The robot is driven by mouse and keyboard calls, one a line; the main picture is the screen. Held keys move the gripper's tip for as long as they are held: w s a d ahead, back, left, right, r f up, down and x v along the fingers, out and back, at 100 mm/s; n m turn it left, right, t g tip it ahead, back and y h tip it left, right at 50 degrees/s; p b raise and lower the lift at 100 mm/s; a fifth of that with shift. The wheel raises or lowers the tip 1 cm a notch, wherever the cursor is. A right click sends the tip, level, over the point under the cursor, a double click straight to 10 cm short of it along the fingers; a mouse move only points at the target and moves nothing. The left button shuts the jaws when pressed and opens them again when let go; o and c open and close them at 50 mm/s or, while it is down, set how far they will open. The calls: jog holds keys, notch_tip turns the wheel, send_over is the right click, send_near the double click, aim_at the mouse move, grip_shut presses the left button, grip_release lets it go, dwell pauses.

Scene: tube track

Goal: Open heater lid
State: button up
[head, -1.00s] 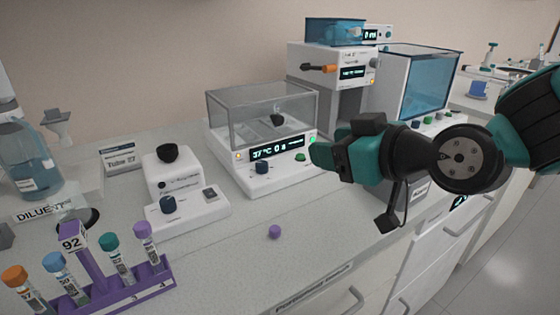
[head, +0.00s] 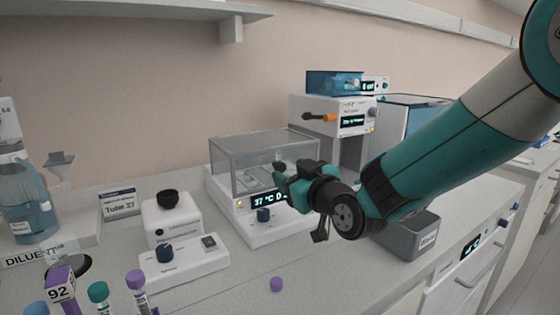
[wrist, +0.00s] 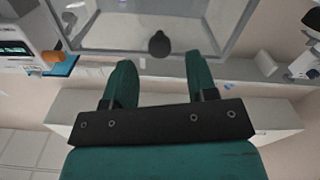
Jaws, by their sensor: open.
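The heater (head: 262,232) is a white box with a 37 °C display and a dark dial on its front. Its clear grey lid (head: 235,160) is down over the top. My gripper (head: 284,180) is at the front right of the lid and covers part of the display. In the wrist view, my gripper (wrist: 160,68) has its two green fingers apart with nothing between them. The dark round lid knob (wrist: 159,44) shows just beyond the fingertips, roughly centred between them, on the clear lid (wrist: 120,30).
A white device with a black cup (head: 168,215) stands left of the heater. A grey bin (head: 410,238) is below my arm at right. A tall white instrument (head: 335,125) stands behind. A tube rack is at bottom left.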

aim_at(282, 167)
jog(key=x, duration=0.4)
jog(key=shift+w+a+p, duration=0.25)
jog(key=shift+w+p, duration=0.05)
jog(key=shift+w, duration=0.05)
grip_shut()
